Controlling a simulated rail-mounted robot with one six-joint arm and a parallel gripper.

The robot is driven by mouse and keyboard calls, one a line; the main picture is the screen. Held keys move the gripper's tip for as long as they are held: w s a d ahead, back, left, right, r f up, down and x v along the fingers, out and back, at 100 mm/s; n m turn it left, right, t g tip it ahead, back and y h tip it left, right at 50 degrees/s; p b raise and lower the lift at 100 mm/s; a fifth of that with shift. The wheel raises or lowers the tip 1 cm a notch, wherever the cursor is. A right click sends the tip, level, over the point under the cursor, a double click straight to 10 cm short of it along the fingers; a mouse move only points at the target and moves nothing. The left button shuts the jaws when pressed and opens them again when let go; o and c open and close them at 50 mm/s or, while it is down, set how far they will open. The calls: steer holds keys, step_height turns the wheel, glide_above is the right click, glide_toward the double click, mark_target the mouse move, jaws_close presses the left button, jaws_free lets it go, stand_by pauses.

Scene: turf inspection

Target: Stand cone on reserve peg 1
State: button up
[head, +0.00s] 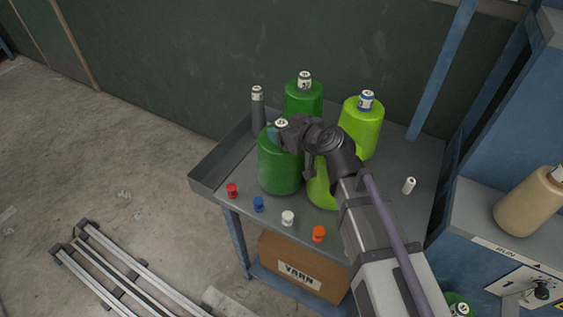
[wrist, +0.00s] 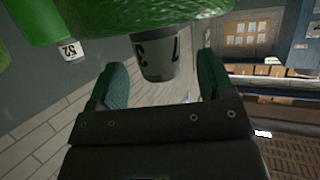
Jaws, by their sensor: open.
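Yarn cones stand on a grey table (head: 385,200). A dark green cone (head: 280,172) is at the front left and another dark green cone (head: 303,100) is behind it. A lime cone (head: 361,128) stands at the back right; a second lime cone (head: 321,188) is partly hidden by my arm. My open gripper (head: 281,130) is at the top of the front dark green cone. In the wrist view its labelled grey tip (wrist: 158,57) is between the spread fingers; contact is unclear. A bare grey peg (head: 258,110) stands at the back left. I cannot tell which peg is reserve peg 1.
Red (head: 232,190), blue (head: 258,204), white (head: 288,218) and orange (head: 319,234) small pieces line the table's front edge. A small white cylinder (head: 409,185) is at right. A beige cone (head: 532,200) sits on the blue machine at far right. A wall is behind.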

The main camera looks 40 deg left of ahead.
steer(key=x, duration=0.2)
steer(key=shift+w+a+f, duration=0.1)
steer(key=shift+a+f, duration=0.05)
steer(key=shift+a, duration=0.1)
steer(key=shift+d, duration=0.1)
jaws_close()
stand_by(0.5)
